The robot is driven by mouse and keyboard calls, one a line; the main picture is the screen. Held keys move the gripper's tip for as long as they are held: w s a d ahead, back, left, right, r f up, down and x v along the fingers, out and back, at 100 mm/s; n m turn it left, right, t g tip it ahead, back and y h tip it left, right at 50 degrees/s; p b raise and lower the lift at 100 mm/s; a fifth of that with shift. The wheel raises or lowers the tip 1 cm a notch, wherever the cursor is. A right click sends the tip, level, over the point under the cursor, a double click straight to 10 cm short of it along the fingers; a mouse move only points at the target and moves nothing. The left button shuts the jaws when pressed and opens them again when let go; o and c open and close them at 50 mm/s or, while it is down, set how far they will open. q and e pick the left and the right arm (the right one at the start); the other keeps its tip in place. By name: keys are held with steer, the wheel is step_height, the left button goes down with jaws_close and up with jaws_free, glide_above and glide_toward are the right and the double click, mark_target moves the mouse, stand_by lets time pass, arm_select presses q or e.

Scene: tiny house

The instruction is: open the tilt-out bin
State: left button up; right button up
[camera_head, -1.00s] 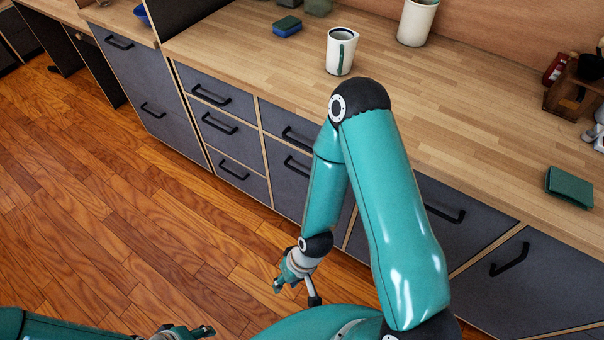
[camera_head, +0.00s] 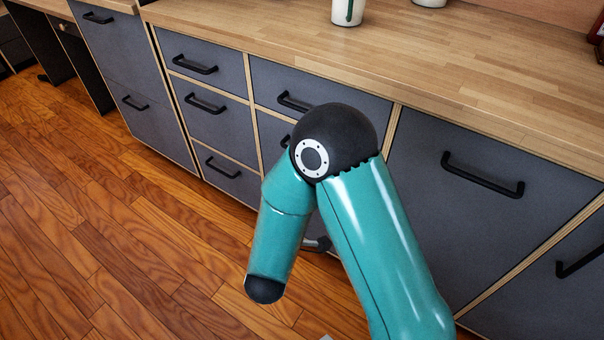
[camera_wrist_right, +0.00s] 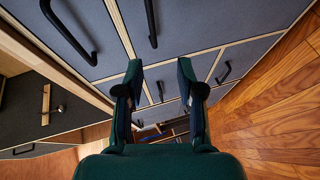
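Grey cabinet fronts with black bar handles line the counter, all shut. I cannot tell for certain which one is the tilt-out bin. A large front (camera_head: 440,225) right of my arm in the head view has a wide black handle (camera_head: 482,178). A tall front (camera_head: 150,75) stands at the left. My right gripper (camera_wrist_right: 160,78) is open and empty in the wrist view, its fingers apart, with grey fronts (camera_wrist_right: 190,25) and handles beyond it. In the head view my right arm's elbow covers part of the middle drawers, and its gripper does not show. My left gripper is not in view.
Small drawers (camera_head: 215,105) are left of my arm. The wooden floor (camera_head: 110,240) at the left is clear.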

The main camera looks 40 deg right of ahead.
arm_select(q)
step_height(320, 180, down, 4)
steer(key=b, duration=0.3)
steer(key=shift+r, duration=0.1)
arm_select(e)
steer(key=shift+h, duration=0.4)
steer(key=x, duration=1.6)
steer(key=shift+w+d+r, duration=0.15)
steer(key=shift+w+d, duration=0.05)
steer(key=shift+d, duration=0.25)
jaws_close()
